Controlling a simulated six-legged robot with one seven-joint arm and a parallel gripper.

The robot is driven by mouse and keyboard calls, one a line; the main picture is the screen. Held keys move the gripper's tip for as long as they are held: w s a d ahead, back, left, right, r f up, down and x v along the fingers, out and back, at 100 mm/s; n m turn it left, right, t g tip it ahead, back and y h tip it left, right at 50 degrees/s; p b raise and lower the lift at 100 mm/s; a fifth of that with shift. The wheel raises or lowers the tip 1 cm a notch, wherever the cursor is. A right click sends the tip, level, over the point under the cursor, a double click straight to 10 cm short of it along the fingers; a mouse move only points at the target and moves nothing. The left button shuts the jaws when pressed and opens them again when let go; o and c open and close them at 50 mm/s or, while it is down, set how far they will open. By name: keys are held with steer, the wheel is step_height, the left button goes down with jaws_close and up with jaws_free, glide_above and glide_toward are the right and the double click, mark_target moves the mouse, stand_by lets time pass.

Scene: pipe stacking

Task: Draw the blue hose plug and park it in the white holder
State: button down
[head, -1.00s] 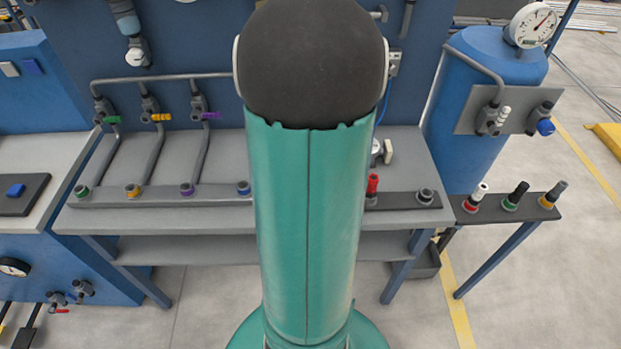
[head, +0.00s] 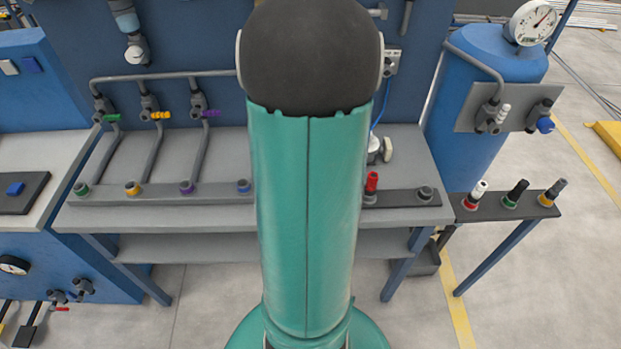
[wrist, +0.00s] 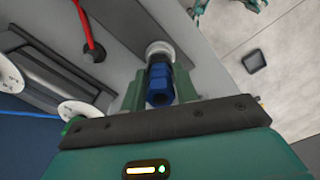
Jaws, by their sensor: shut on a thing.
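In the wrist view, the blue hose plug (wrist: 159,84) stands between the two green fingers of my gripper (wrist: 157,92), which is shut on it. A dark band lies at the plug's far end, right against a white ring (wrist: 159,49), apparently the white holder, on a grey bar. The plug lines up with the ring. I cannot tell how deep it sits in it. In the head view, my arm hides the gripper, the plug and the white holder. A blue-ringed socket (head: 244,186) shows on the bench bar left of my arm.
A red plug (head: 371,183) stands on the bar right of my arm, near a dark socket (head: 425,194). A red hose (wrist: 86,25) runs close left of the gripper. Several plugs stand on the side shelf (head: 470,215). A blue tank (head: 470,140) is behind it.

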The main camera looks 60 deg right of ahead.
steer(key=shift+f, duration=0.25)
steer(key=c, duration=1)
jaws_free()
step_height(320, 180, up, 14)
steer(key=shift+f, duration=0.1)
